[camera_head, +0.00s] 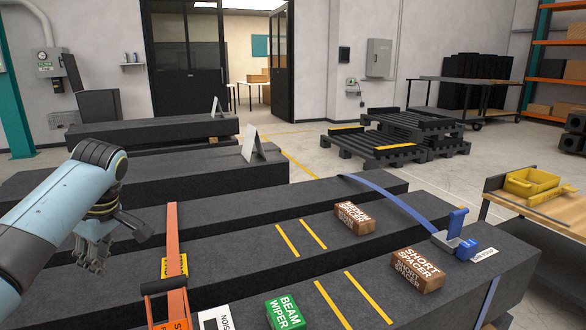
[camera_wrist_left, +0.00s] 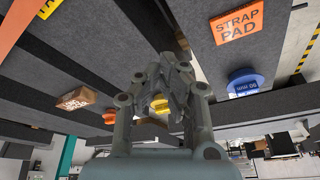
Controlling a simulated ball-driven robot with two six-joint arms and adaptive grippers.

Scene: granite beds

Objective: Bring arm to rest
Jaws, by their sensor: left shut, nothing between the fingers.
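My left arm comes in from the left in the head view. Its gripper (camera_head: 90,264) points down over the left part of the dark granite beams, to the left of the orange strap. It is shut and holds nothing. In the left wrist view the closed fingers (camera_wrist_left: 172,62) show at the centre, with dark beams behind them. My right arm and gripper are not in view.
An orange strap (camera_head: 173,240) and a blue strap (camera_head: 385,194) cross the beams. A medium spacer (camera_head: 353,218), a short spacer (camera_head: 417,269) and a green beam wiper (camera_head: 285,312) lie on them. Pallets (camera_head: 385,142) stand behind.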

